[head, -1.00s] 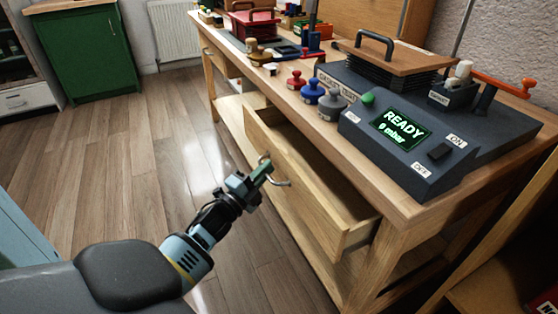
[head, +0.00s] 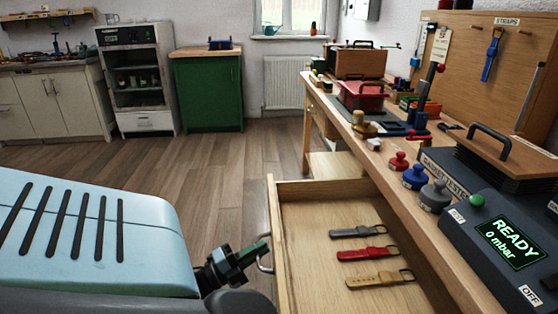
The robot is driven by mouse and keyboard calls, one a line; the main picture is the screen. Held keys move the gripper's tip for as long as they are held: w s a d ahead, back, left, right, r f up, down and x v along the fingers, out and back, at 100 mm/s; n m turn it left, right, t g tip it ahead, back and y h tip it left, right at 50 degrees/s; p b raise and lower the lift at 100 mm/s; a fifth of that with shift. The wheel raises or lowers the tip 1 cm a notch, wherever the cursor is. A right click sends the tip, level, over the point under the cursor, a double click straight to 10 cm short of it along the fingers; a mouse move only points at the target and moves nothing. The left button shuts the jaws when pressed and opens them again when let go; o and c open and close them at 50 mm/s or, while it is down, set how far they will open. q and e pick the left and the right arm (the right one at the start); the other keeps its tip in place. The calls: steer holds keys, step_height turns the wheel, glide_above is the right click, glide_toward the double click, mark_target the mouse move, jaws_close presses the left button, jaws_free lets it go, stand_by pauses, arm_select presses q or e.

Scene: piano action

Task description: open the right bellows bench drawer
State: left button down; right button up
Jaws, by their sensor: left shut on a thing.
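The right bellows bench drawer (head: 320,270) stands well pulled out from the wooden bench (head: 385,160). Three straps lie inside it: a grey one (head: 355,232), a red one (head: 362,254) and a tan one (head: 375,280). My left gripper (head: 258,252) is at the drawer's front, shut on its metal handle (head: 265,262). The fingers hide part of the handle. My right gripper is not in view.
On the bench top are the dark tester with a READY display (head: 512,240), red, blue and grey knobbed weights (head: 414,177) and a red press (head: 362,96). A green cabinet (head: 208,92) stands at the back. The wooden floor left of the bench is clear.

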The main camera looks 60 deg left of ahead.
arm_select(q)
steer(key=shift+s+a, duration=0.25)
steer(key=shift+s, duration=0.3)
steer(key=shift+s+a, duration=0.2)
steer(key=shift+s, duration=0.35)
steer(key=c, duration=1.5)
jaws_free()
steer(key=shift+s, duration=0.1)
steer(key=v, duration=0.7)
steer(key=shift+s+f, duration=0.1)
steer(key=shift+s, duration=0.2)
